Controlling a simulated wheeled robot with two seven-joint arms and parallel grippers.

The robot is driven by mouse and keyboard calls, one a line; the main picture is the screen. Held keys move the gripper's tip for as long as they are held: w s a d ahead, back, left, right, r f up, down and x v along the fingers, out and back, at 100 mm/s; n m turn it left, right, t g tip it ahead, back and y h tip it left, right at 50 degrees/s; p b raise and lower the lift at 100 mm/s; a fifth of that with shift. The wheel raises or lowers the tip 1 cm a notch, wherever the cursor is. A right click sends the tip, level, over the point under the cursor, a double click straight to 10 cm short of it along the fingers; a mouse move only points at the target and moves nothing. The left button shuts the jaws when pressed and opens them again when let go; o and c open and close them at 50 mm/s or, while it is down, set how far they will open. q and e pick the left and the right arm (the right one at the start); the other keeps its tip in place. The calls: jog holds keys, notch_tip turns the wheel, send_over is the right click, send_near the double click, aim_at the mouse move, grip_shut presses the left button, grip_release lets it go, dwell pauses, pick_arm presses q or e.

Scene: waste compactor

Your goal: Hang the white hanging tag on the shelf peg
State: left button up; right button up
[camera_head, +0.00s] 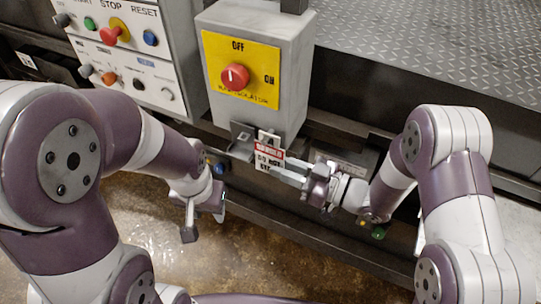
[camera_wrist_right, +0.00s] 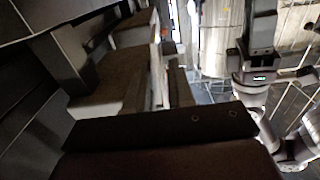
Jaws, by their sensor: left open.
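The white hanging tag (camera_head: 268,160), with a red band and black lettering, is upright just below the grey isolator box in the head view. My right gripper (camera_head: 287,172) reaches it from the right, and its fingertips appear shut on the tag's right edge. A small dark bracket (camera_head: 243,139) is just left of and behind the tag's top. The peg itself is not clear, and I cannot tell whether the tag touches it. My left gripper (camera_head: 205,222) is open and empty, lower left of the tag. In the right wrist view the tag cannot be clearly made out.
The isolator box (camera_head: 291,62) with a yellow plate and red knob (camera_head: 235,77) stands above the tag. A button panel (camera_head: 120,45) is at the upper left. A dark rail (camera_head: 320,245) runs below. Bare floor (camera_head: 140,215) lies around my left gripper.

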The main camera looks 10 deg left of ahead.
jog(key=shift+a, duration=0.1)
grip_shut()
jog(key=shift+r, duration=0.1)
jog(key=shift+r+p, duration=0.35)
jog(key=shift+p, duration=0.05)
jog(key=shift+r, duration=0.1)
jog(key=s+a, duration=0.2)
jog(key=s, duration=0.4)
jog(key=shift+s+p, duration=0.35)
jog(key=shift+p, duration=0.05)
dwell(0.4)
dwell(0.5)
